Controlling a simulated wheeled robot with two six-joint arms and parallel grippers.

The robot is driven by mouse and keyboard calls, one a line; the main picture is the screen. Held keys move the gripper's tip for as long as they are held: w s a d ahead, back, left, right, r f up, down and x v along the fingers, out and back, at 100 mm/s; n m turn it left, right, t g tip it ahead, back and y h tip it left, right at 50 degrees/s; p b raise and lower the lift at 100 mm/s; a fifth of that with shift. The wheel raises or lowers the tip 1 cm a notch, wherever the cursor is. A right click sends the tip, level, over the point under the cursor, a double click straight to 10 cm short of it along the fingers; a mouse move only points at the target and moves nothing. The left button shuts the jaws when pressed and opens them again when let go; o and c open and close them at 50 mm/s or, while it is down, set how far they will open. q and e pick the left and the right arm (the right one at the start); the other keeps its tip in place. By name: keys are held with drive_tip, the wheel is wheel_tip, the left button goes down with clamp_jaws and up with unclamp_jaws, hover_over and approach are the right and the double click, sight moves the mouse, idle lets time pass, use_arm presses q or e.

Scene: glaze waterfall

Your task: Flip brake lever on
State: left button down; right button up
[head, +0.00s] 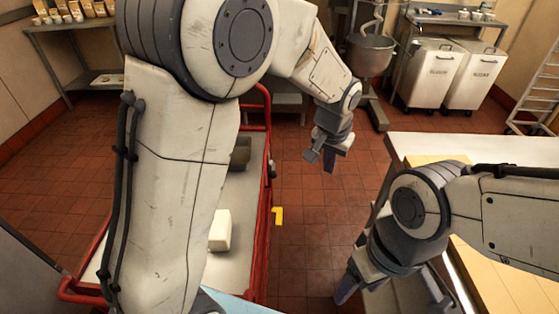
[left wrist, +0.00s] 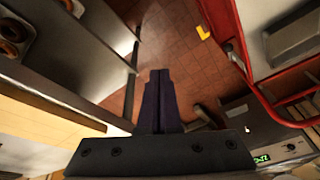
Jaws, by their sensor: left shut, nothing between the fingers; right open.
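The yellow brake lever (head: 278,215) shows beside the right side of the red-railed cart (head: 267,165). It also shows in the left wrist view (left wrist: 203,33) near the red rail, apart from my fingers. My left gripper (head: 333,155) is shut and empty over the floor, above and to the right of the lever in the head view. Its closed dark fingers (left wrist: 158,100) also show in the left wrist view. My right gripper (head: 392,292) is open and empty at the lower right, beside the counter. My left arm hides much of the cart.
A white block (head: 219,231) rests on the cart. A pale counter (head: 420,145) stands at the right. A mixer (head: 370,55) and white bins (head: 433,73) stand at the back. Red tile floor (head: 315,215) is clear between cart and counter.

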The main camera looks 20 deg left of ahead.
use_arm(q)
drive_tip(key=w+a+f+n+t+y+b, duration=0.1)
drive_tip(key=w+a+f+n, duration=0.1)
drive_tip(key=w+a+f, duration=0.7)
drive_tip(key=w+a+f+n+t+y+b, duration=0.1)
drive_tip(key=w+a+f+n, duration=0.1)
drive_tip(key=w+a+f, duration=0.7)
drive_tip(key=w+a, duration=0.3)
drive_tip(key=w, duration=0.3)
drive_tip(key=shift+a+f+n+t+b, duration=0.3)
hover_over(274, 169)
drive_tip(key=shift+f, duration=4.55)
drive_tip(key=shift+s+d+f+p, duration=0.3)
drive_tip(key=shift+s+f+p, duration=0.25)
drive_tip(key=shift+s, duration=0.2)
drive_tip(key=shift+s+d+f+p, duration=0.25)
drive_tip(key=shift+s+f+p, duration=0.15)
drive_tip(key=shift+s+f, duration=0.25)
